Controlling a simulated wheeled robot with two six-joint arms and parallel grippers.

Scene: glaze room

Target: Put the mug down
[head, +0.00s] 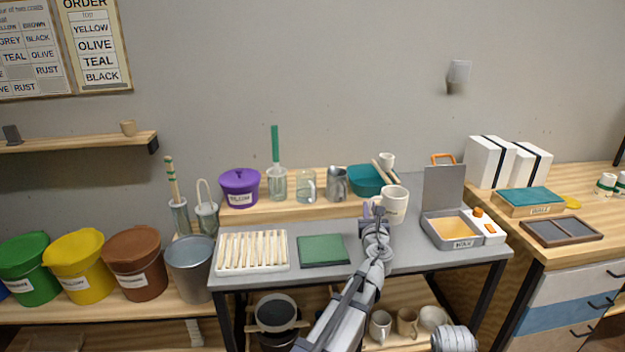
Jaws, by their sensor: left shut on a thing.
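A cream mug (396,206) with small marks on its side shows in the head view, right of the middle, over the back part of the grey table (400,262). It looks upright. My left gripper (376,210) reaches up from the bottom of the picture and is shut on the mug at its left side, where the handle seems to be. The gripper hides part of that side. I cannot tell whether the mug's base touches the table. My right gripper is not in view.
On the table stand a ribbed white tray (222,264), a green mat (323,250) and an open wax tin (430,232) with a raised lid. Behind, a wooden shelf (290,209) holds a purple tub (240,187), jars, a pitcher (337,184) and a teal bowl (366,180).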

